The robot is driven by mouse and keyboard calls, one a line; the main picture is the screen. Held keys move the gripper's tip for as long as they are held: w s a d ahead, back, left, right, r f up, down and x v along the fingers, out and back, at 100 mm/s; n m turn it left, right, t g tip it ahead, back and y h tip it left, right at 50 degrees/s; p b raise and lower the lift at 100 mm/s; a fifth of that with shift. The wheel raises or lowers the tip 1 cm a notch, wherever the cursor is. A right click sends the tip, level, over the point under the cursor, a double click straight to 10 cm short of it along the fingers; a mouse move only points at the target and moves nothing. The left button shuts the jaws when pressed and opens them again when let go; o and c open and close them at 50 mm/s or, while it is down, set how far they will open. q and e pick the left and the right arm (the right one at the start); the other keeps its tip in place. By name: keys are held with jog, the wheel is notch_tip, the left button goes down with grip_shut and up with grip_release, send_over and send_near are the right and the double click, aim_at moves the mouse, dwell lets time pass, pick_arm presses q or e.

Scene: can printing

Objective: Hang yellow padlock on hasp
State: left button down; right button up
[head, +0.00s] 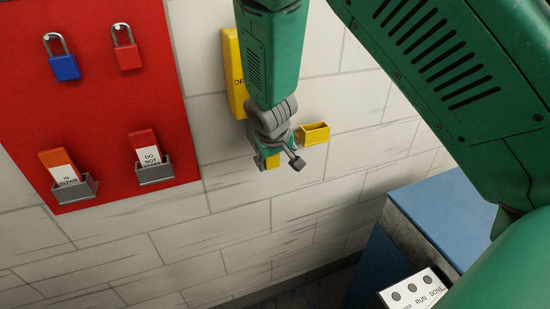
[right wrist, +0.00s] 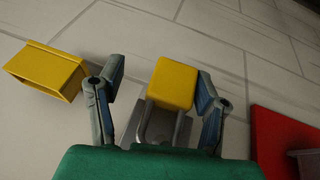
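The yellow padlock (right wrist: 172,83) shows between the fingers of my right gripper (right wrist: 160,82) in the right wrist view. Grey metal (right wrist: 155,127), seemingly its shackle, lies between the body and my palm. The fingers are spread with a visible gap on the padlock's left side; the right finger is close to it. I cannot make out the hasp; the gripper and forearm cover that area. My left gripper is not in view.
A yellow box (head: 234,75) with partly hidden lettering is on the wall behind my forearm. An open yellow holder (head: 314,134) is just right of the gripper. A red board (head: 95,100) carries blue and red padlocks and tags. A blue-topped machine (head: 445,215) stands lower right.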

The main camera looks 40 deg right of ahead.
jog(key=shift+a+r, duration=0.1)
jog(key=shift+a, duration=0.25)
jog(key=shift+a+r, duration=0.1)
jog(key=shift+r, duration=0.1)
jog(key=v, duration=1)
jog(key=s+f+n+g+y+b, duration=0.1)
jog(key=s+f+b, duration=0.35)
jog(key=f, duration=0.85)
jog(key=s+f+n+g+y+b, duration=0.1)
jog(key=s+f+b, duration=0.35)
jog(key=f, duration=0.95)
pick_arm(q)
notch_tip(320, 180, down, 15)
jog(key=b, duration=0.6)
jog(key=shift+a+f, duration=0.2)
pick_arm(e)
jog(key=s+a+f+g+y, duration=0.1)
jog(key=s+a+f, duration=0.1)
jog(key=s+f, duration=1.6)
jog(key=shift+s+a+f+n, duration=0.15)
jog(key=shift+s+f+n, duration=0.05)
jog(key=shift+s+n, duration=0.25)
